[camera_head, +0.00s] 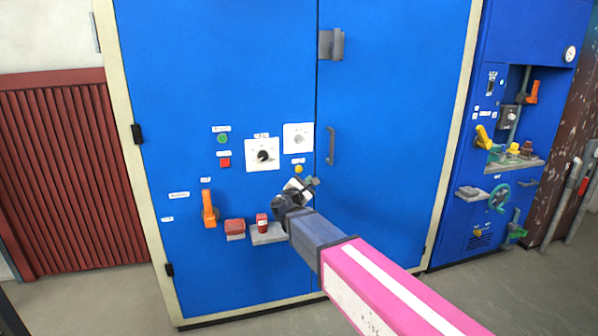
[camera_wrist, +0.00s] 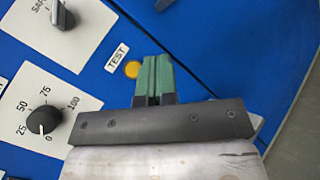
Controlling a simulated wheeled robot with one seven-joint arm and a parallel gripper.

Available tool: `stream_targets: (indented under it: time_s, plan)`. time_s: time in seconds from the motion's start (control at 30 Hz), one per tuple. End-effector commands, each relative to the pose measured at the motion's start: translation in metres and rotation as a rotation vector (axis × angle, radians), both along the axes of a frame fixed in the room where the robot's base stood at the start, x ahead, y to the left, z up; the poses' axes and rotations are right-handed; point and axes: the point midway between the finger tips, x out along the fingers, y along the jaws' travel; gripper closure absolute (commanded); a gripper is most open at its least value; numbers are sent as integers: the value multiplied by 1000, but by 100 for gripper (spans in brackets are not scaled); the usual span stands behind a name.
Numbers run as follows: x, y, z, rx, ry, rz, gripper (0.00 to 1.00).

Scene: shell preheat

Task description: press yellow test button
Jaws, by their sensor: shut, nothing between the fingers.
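The yellow test button (camera_head: 299,170) is a small round button on the blue cabinet door, below a white dial plate. In the wrist view the yellow button (camera_wrist: 132,69) sits beside a white label (camera_wrist: 117,58) reading TEST. My gripper (camera_head: 312,182) is in front of the cabinet, a little below and to the right of the button. In the wrist view its green fingertips (camera_wrist: 152,60) are shut together, with nothing between them, just right of the button. The button is clearly visible; whether the fingertips touch the panel cannot be told.
A black dial (camera_head: 263,156) with a 0 to 100 scale and a SAFE selector knob (camera_wrist: 62,15) are close by. A green button (camera_head: 222,139), a red button (camera_head: 224,162) and an orange handle (camera_head: 209,210) are to the left. A door handle (camera_head: 330,146) is to the right.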

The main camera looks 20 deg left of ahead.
Motion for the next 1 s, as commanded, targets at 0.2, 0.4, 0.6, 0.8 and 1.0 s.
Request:
stream_targets:
  time_s: [0.2, 0.4, 0.6, 0.8, 1.0]
  plan:
    - [12, 8, 0, 0, 1, -1, 100]
    - [32, 20, -1, 0, 1, -1, 100]
    - [54, 33, -1, 0, 1, -1, 100]
    - [70, 43, 0, 0, 1, 0, 100]
    - [74, 45, 0, 0, 1, 0, 100]
